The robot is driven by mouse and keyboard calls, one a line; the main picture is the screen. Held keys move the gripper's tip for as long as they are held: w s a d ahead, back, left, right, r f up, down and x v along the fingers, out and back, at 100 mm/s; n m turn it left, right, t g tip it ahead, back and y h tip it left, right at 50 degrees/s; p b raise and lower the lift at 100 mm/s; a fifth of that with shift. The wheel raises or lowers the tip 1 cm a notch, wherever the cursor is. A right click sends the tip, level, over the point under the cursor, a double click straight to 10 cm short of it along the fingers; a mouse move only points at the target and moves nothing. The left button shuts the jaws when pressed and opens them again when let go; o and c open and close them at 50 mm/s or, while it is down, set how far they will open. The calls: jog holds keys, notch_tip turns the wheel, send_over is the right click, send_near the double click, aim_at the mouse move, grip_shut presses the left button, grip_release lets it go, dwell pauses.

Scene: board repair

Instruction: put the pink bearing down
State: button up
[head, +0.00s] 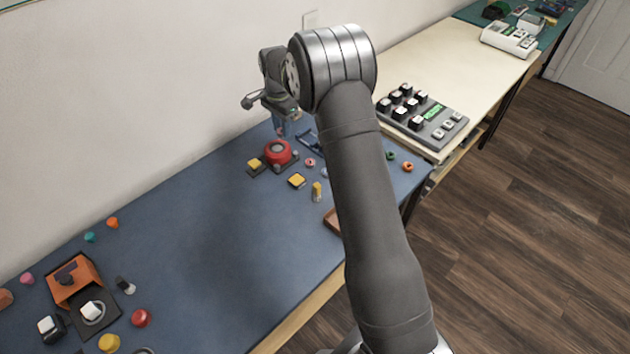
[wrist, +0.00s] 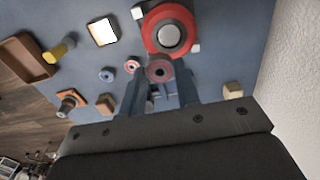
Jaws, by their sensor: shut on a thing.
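My gripper (wrist: 160,80) is shut on the pink bearing (wrist: 159,69), a dull pink-red ring with a grey centre, held between the fingertips in the wrist view. In the head view my gripper (head: 282,128) is over the far part of the blue mat (head: 215,220), and the held bearing cannot be made out there. Whether the bearing touches the mat cannot be told. A second, lighter pink ring (wrist: 132,66) lies just left of the held one in the wrist view; it also shows in the head view (head: 310,162).
A red round button unit (wrist: 170,30) stands close beyond the fingertips. A blue ring (wrist: 106,75), a yellow-topped block (head: 297,181) and a brown tray (wrist: 25,60) are nearby. The wall (head: 130,120) runs along the back. The middle of the mat is clear.

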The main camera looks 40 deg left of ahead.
jog(key=w+d+r, duration=0.1)
jog(key=w+d, duration=0.2)
jog(key=d, duration=0.8)
jog(key=w+d, duration=0.2)
jog(key=d, duration=0.8)
jog(key=s+d+f, duration=0.1)
jog(key=s+d, duration=0.2)
jog(key=d, duration=0.7)
jog(key=s+d, duration=0.2)
jog(key=d, duration=0.7)
jog(key=s+a+f, duration=0.1)
jog(key=a+f, duration=0.1)
jog(key=a, duration=0.1)
jog(key=s+a+f, duration=0.1)
jog(key=a+f, duration=0.1)
jog(key=a, duration=0.2)
jog(key=s+a+f, duration=0.1)
jog(key=a+f, duration=0.1)
jog(key=a, duration=0.1)
jog(key=shift+s+a+f, duration=0.3)
jog(key=shift+f, duration=2.1)
jog(key=o, duration=0.4)
jog(key=shift+f, duration=0.15)
jog(key=shift+o, duration=1)
